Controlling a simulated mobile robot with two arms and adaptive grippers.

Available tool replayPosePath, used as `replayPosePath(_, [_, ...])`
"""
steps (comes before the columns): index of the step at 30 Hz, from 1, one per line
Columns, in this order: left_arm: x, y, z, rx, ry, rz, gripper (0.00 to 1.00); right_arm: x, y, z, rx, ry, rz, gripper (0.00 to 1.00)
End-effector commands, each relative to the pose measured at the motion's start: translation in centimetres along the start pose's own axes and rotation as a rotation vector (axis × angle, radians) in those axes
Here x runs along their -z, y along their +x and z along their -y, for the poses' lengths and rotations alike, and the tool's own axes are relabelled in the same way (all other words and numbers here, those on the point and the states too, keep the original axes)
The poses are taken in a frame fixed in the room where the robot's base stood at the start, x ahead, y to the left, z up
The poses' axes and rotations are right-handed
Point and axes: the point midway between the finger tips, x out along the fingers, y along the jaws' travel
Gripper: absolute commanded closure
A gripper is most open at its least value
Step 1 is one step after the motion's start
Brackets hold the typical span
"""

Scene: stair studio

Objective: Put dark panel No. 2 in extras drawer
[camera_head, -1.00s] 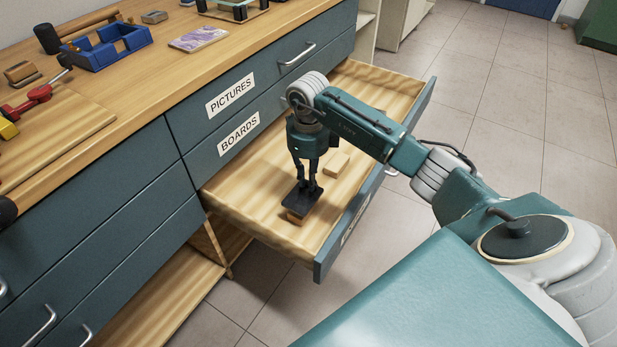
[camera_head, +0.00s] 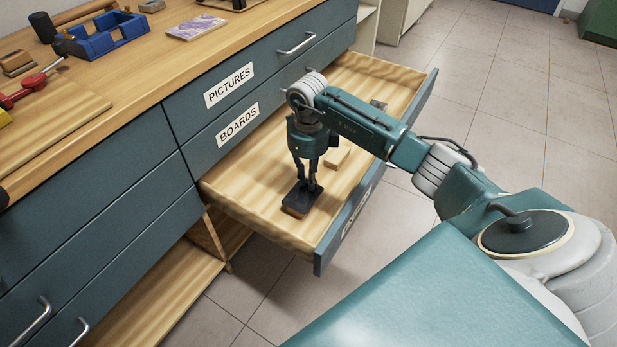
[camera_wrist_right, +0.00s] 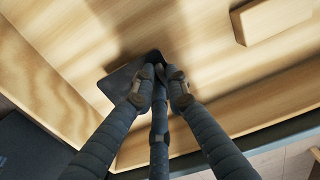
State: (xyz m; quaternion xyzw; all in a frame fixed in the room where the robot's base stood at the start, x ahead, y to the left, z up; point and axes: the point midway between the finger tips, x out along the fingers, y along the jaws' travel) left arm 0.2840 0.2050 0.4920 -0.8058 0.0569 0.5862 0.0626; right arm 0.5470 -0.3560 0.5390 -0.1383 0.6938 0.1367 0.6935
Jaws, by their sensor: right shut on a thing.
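The dark panel (camera_head: 297,199) is between the fingertips of my right gripper (camera_head: 309,188), low inside the open extras drawer (camera_head: 245,202), towards its near end. A light wooden edge shows just under the panel; I cannot tell whether it belongs to the panel or to a block beneath. In the right wrist view the panel (camera_wrist_right: 122,82) is partly hidden by the closed fingers (camera_wrist_right: 160,75). I cannot tell whether it touches the drawer floor (camera_wrist_right: 60,40). The panel's number is not readable. My left gripper is not in view.
A wooden block (camera_head: 338,157) lies in the drawer beyond my gripper, and a small dark item (camera_head: 378,105) lies farther back. The closed PICTURES (camera_head: 229,85) and BOARDS (camera_head: 237,125) drawers are beside it. A blue tray (camera_head: 105,36) stands on the worktop.

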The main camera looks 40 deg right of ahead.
Motion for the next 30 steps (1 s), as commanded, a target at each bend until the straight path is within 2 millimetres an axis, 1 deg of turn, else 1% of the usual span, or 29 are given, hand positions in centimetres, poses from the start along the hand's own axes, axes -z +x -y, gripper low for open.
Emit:
replayPosePath(20, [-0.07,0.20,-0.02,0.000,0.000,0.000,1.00,-0.01,0.41,0.03,0.001,0.000,0.000,1.00])
replayPosePath(21, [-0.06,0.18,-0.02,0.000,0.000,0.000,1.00,-0.01,0.37,0.03,0.001,0.000,0.001,0.79])
replayPosePath(23, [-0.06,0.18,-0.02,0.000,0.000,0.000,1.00,-0.01,0.38,0.03,0.000,0.000,0.000,0.67])
replayPosePath(24, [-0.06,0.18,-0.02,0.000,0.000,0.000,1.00,-0.01,0.38,0.02,0.000,0.000,0.000,0.65])
replayPosePath(30, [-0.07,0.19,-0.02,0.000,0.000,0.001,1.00,0.02,0.43,-0.01,0.000,0.000,-0.001,0.65])
